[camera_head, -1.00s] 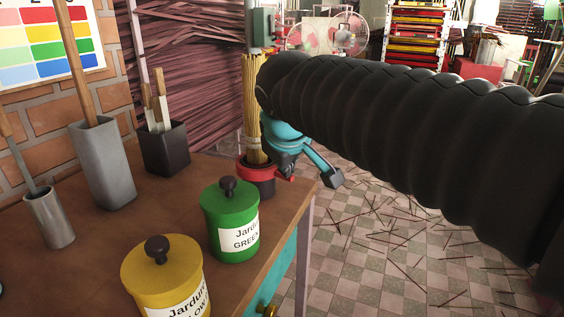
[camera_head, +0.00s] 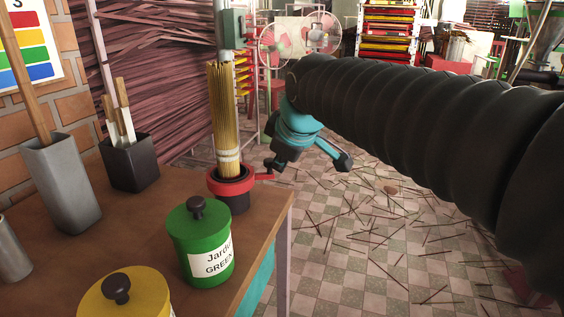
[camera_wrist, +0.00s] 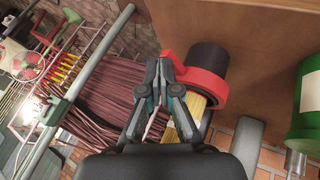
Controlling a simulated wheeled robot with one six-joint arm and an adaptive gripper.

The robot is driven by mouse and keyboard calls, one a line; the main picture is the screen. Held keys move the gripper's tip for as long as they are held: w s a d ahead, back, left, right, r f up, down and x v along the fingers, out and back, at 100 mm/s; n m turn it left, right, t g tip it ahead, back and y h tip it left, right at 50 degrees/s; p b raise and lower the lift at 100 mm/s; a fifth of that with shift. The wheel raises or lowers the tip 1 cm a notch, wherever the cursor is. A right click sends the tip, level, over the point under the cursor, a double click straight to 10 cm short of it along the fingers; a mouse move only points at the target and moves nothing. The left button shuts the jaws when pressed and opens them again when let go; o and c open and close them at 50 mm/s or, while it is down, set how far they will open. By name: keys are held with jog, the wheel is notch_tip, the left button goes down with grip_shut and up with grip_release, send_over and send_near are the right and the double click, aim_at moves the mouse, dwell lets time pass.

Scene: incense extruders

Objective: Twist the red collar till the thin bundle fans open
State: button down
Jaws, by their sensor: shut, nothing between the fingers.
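The red collar (camera_head: 231,184) is a ring around a dark cup at the table's right edge, with a short red arm (camera_head: 264,177) pointing right. The thin bundle (camera_head: 223,110) of yellow sticks stands upright in it, with a pale band near its foot. My gripper (camera_head: 268,168) is right of the bundle, its fingertips close to the collar's arm. In the wrist view the gripper (camera_wrist: 163,68) is shut and empty, with its tips beside the arm of the collar (camera_wrist: 206,88); whether they touch is unclear. The bundle (camera_wrist: 187,118) is partly hidden behind the fingers.
A green jar (camera_head: 200,243) and a yellow jar (camera_head: 127,300) stand in front of the collar. A black holder (camera_head: 130,165) and a grey holder (camera_head: 63,190) stand to the left. A grey-green post (camera_head: 224,25) rises behind the bundle. The floor at right has scattered sticks.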

jog(key=shift+w, duration=0.9)
jog(key=shift+r, duration=0.1)
jog(key=s+d+r+p, duration=0.1)
jog(key=d+r, duration=0.5)
jog(key=r, duration=0.2)
jog(key=s+d+f+m+h, duration=0.1)
jog(key=s+d+f+m, duration=0.6)
jog(key=s+f, duration=0.4)
jog(key=s+d+f+m+g+h, duration=0.1)
jog(key=s+d+f+m+h, duration=0.1)
jog(key=s+d+f+m, duration=0.5)
jog(key=s+d+f, duration=0.1)
jog(key=s+f, duration=0.2)
jog(key=s, duration=0.1)
jog(key=shift+f, duration=0.35)
